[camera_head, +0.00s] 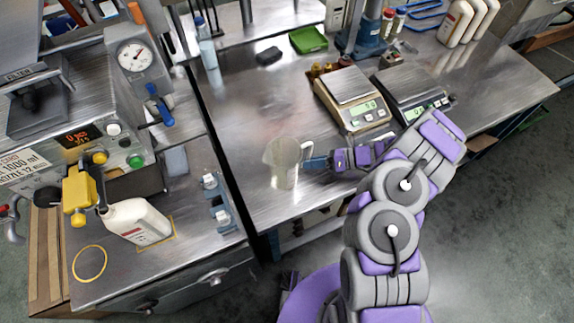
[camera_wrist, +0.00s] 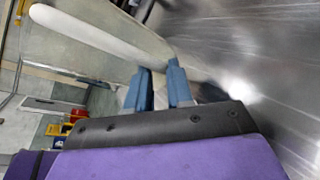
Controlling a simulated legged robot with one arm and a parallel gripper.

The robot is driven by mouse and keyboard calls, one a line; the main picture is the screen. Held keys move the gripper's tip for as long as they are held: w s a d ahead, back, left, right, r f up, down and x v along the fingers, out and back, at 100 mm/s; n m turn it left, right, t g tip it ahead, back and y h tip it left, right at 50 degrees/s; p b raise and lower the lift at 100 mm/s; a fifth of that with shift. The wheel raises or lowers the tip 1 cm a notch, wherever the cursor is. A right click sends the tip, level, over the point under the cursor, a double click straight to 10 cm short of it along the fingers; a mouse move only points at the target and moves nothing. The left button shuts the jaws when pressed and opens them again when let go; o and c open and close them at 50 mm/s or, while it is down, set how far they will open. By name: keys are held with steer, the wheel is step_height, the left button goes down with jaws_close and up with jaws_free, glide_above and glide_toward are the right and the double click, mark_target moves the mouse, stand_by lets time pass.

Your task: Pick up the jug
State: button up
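A clear, pale plastic jug (camera_head: 282,168) stands upright near the front edge of the steel workbench (camera_head: 250,205). Its handle (camera_head: 306,151) is on the right side, towards my arm. My gripper (camera_head: 312,162) comes in from the right, with its blue fingers at the handle. In the wrist view, the two fingers (camera_wrist: 161,88) are a small gap apart, with something pale between them. A long pale band of the jug (camera_wrist: 105,37) crosses just beyond the fingertips. I cannot tell whether the fingers press on the handle.
Two weighing scales (camera_head: 350,98) stand right of the jug, behind my arm. A green tray (camera_head: 308,39) and a dark block (camera_head: 269,55) lie at the back. A filling machine (camera_head: 75,110) with a white bottle (camera_head: 135,221) is at left. The bench left of the jug is clear.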

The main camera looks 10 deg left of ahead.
steer(key=shift+a, duration=0.15)
steer(key=shift+c, duration=1.4)
jaws_close()
steer(key=shift+d+r, duration=0.1)
steer(key=shift+d, duration=0.2)
